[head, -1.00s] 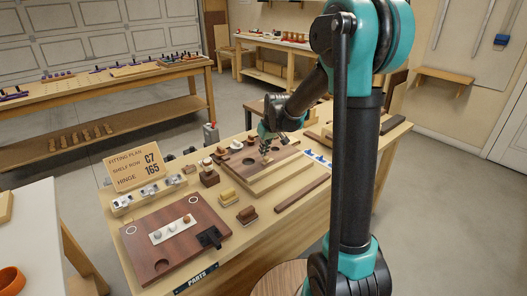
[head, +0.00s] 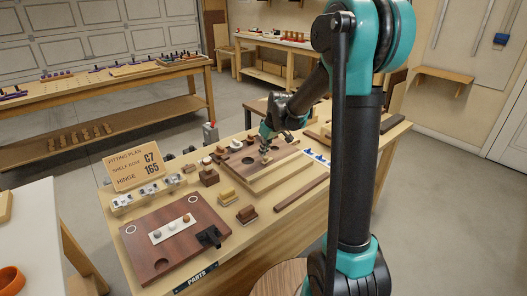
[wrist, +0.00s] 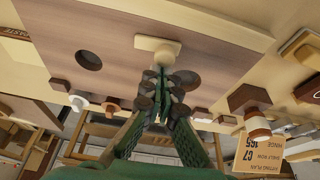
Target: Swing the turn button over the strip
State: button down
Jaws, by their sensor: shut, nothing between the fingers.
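A pale wooden block (wrist: 158,46), apparently the turn button, sits on the brown board (wrist: 120,30) in the wrist view, just beyond my fingertips. My gripper (wrist: 160,75) is shut and empty, close to this block; whether they touch I cannot tell. In the head view my gripper (head: 265,149) points down over the brown board (head: 277,154). The block is too small there to make out its angle. I cannot clearly tell the strip from the pale wood along the board's front edge (head: 287,172).
The board has dark round holes (wrist: 88,60). Small wooden blocks (head: 227,196) stand to its left in the head view. Farther left are a dark red board (head: 150,245) with a pale plate and a fitting plan sign (head: 138,167). A dark bar (head: 302,193) lies in front.

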jog(key=n, duration=0.1)
jog(key=n+g+y, duration=0.1)
jog(key=n, duration=0.1)
jog(key=shift+s+d+n, duration=0.2)
jog(key=shift+s+n, duration=0.1)
jog(key=shift+s, duration=0.1)
jog(key=n, duration=0.2)
jog(key=n+g, duration=0.1)
jog(key=shift+s+d+n, duration=0.3)
jog(key=shift+s, duration=0.05)
jog(key=n, duration=0.1)
jog(key=n+g, duration=0.1)
jog(key=n, duration=0.1)
jog(key=d+n, duration=0.1)
jog(key=shift+s+g+y, duration=0.3)
jog(key=shift+d+n+g, duration=0.3)
jog(key=shift+n, duration=0.8)
jog(key=shift+s, duration=0.1)
jog(key=shift+w, duration=0.2)
jog(key=shift+w, duration=0.65)
jog(key=shift+a, duration=0.1)
